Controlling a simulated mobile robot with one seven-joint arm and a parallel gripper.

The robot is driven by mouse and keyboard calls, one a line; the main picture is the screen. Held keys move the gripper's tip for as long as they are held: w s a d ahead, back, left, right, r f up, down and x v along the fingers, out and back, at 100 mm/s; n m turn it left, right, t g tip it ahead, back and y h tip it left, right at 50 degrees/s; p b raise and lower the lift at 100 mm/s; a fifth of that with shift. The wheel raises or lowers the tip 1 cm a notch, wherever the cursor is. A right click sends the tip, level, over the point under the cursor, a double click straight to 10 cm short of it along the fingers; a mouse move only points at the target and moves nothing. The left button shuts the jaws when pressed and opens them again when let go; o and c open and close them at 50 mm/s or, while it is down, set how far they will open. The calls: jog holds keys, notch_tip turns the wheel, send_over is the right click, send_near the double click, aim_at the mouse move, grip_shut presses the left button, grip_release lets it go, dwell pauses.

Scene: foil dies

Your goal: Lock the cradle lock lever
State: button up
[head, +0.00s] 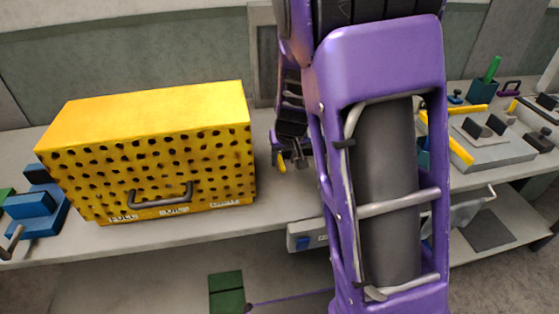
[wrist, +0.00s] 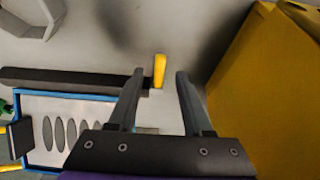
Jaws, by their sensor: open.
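A short yellow lever (wrist: 159,70), which looks like the cradle lock lever, shows in the wrist view just beyond my fingertips. In the picture it lies between the two fingers, apart from both. A dark bar (wrist: 75,80) runs left from near its base, along a blue-edged grey plate (wrist: 85,107) with several dark oval slots. My gripper (wrist: 159,74) is open, with nothing held. In the head view my gripper (head: 290,160) is small beside the yellow box, with a yellow piece (head: 281,162) at it. My purple arm hides most of the bench behind it.
A large yellow perforated box (head: 150,160) with a handle stands left of my gripper; its side (wrist: 275,80) is close on the right in the wrist view. A blue device (head: 35,205) sits at the far left. A grey fixture (head: 490,145) with yellow bars is at the right.

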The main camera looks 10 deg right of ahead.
aim_at(282, 167)
jog(key=shift+b+x, duration=0.3)
jog(key=shift+x, duration=1.25)
grip_shut()
